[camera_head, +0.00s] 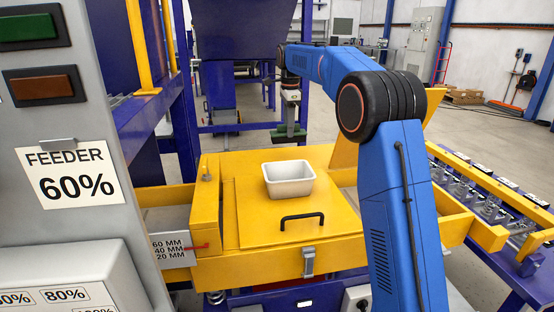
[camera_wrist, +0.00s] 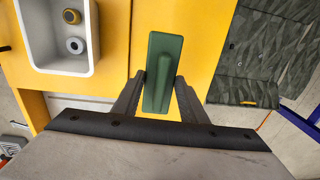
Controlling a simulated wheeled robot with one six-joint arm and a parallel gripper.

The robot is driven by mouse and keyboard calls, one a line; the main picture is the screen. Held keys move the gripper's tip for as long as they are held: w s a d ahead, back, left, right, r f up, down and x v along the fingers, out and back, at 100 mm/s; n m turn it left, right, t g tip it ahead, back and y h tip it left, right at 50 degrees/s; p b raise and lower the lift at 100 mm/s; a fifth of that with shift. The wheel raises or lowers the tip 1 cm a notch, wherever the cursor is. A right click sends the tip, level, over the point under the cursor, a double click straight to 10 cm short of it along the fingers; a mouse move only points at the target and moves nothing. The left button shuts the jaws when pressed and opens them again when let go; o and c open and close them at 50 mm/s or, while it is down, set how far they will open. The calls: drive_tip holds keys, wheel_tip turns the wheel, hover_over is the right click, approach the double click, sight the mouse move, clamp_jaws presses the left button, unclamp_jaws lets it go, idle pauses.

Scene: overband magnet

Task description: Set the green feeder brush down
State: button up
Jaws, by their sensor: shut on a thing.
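The green feeder brush (camera_wrist: 161,75) is between the two dark fingers of my gripper (camera_wrist: 160,88) in the wrist view. My gripper is shut on it. In the head view the brush (camera_head: 289,134) hangs from my gripper (camera_head: 290,107), behind the white tray and near the far edge of the yellow machine top. From the wrist view the brush is over or in front of a yellow surface (camera_wrist: 203,30); I cannot tell whether it touches it.
An open white tray (camera_head: 289,180) stands on the yellow lid (camera_head: 262,222), by a black handle (camera_head: 302,217). A dark ribbed belt (camera_wrist: 265,55) lies right of the brush.

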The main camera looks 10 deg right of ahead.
drive_tip(key=shift+w+a+f, duration=0.15)
drive_tip(key=shift+w, duration=0.15)
drive_tip(key=shift+a+f, duration=0.1)
drive_tip(key=shift+f, duration=4.7)
drive_tip(key=shift+f, duration=0.1)
drive_tip(key=o, duration=1.1)
